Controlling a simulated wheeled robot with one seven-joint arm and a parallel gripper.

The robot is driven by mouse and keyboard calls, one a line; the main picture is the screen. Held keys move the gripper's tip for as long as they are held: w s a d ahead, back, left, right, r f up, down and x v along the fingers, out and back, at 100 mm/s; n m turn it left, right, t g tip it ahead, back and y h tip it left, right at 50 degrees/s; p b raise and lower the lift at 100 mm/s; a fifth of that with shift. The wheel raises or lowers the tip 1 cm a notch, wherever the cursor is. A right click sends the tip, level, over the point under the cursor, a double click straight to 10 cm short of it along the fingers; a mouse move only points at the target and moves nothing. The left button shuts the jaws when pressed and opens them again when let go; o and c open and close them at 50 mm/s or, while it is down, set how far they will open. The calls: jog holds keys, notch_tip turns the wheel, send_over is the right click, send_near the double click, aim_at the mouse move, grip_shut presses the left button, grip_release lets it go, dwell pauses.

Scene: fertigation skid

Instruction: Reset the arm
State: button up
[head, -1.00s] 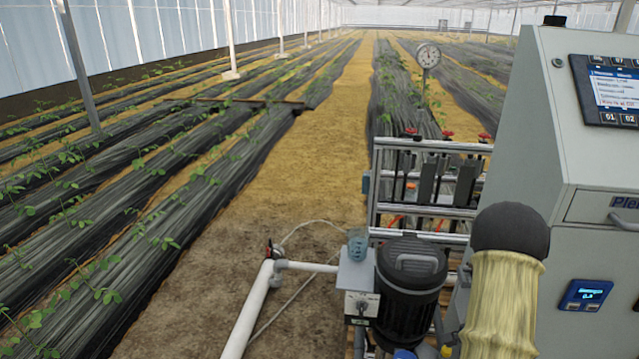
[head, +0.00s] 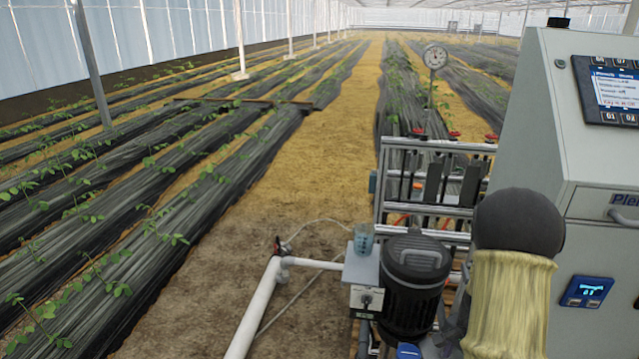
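My arm shows at the lower right of the head view as a dark rounded joint above a yellowish, cloth-like sleeve. It stands in front of the grey control cabinet (head: 590,120) and hides part of it. My gripper is not in view, so its fingers and anything in them cannot be seen.
A black pump motor (head: 413,285) stands left of my arm, beside a grey box with a cup (head: 363,240) on top. A metal rack (head: 425,180) is behind. A white pipe (head: 255,310) runs at lower left. A dirt aisle (head: 335,130) lies open between covered plant rows.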

jog(key=s+a+r+n+t, duration=0.1)
jog(key=s+a+r+n, duration=0.5)
jog(key=a, duration=0.4)
jog(key=s+a+r+n+t, duration=0.1)
jog(key=s+a+r+n, duration=0.2)
jog(key=a+r+n, duration=0.55)
notch_tip(320, 180, up, 18)
jog(key=a+m+p, duration=0.1)
jog(key=m+p, duration=0.1)
jog(key=p, duration=1.7)
jog(key=shift+w, duration=0.15)
